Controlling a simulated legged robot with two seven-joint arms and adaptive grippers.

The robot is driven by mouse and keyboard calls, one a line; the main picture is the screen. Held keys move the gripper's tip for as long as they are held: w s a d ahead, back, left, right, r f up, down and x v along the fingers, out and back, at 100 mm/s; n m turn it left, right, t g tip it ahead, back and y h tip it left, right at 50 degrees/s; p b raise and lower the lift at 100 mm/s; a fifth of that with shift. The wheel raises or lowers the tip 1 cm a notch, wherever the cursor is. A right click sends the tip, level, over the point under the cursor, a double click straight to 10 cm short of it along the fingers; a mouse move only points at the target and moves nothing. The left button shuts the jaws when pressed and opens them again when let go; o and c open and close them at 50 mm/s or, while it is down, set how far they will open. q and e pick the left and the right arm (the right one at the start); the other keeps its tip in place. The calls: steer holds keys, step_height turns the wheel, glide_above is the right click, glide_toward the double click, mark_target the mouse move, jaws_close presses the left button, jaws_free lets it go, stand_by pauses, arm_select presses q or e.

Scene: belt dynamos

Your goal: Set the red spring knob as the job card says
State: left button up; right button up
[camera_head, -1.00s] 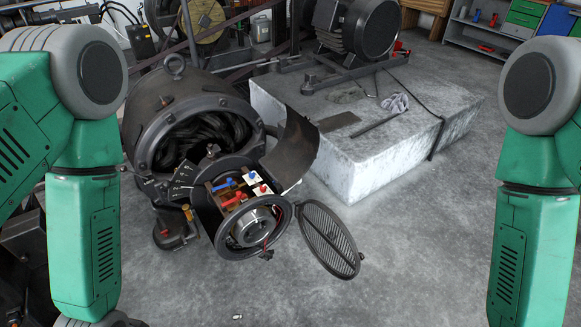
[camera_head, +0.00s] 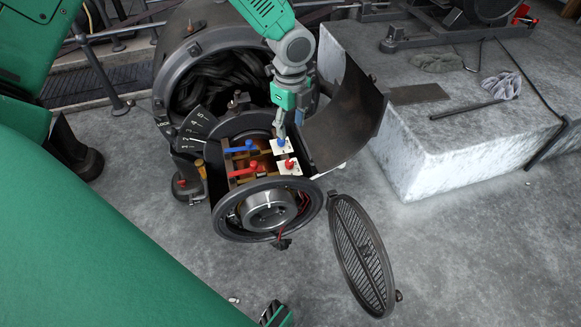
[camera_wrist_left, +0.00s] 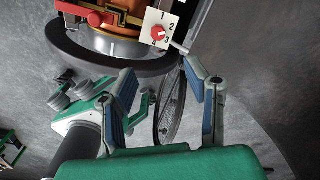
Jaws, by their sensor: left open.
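The red spring knob (camera_head: 290,164) sits on a white plate at the right of the open dynamo's terminal block. In the left wrist view the red knob (camera_wrist_left: 157,33) shows close up, with 1, 2 and 3 printed around it; I cannot tell its exact setting. A blue knob (camera_head: 281,143) is on a similar plate just behind it. My left gripper (camera_head: 283,131) reaches down from above, by the blue knob. In the wrist view the left gripper (camera_wrist_left: 160,68) has its fingers apart, with the red knob beyond the tips, not between them. No job card can be made out.
A red lever (camera_head: 243,172) and a blue lever (camera_head: 239,148) lie left of the knobs. A curved cover (camera_head: 340,118) stands open at the right. A round vent grille (camera_head: 362,254) leans in front of the concrete block (camera_head: 430,165).

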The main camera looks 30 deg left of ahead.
mark_target(289, 161)
arm_select(q)
steer(key=f+b, duration=0.1)
steer(key=f, duration=0.3)
steer(key=f+b, duration=0.2)
steer(key=f, duration=0.2)
steer(key=f+b, duration=0.1)
steer(key=f, duration=0.3)
steer(key=shift+a+f, duration=0.2)
steer(key=shift+a, duration=0.05)
steer(key=shift+d+f+b, duration=0.2)
steer(key=shift+f+b, duration=0.25)
steer(key=shift+f, duration=0.1)
steer(key=shift+a, duration=0.15)
steer(key=shift+c, duration=0.5)
jaws_close()
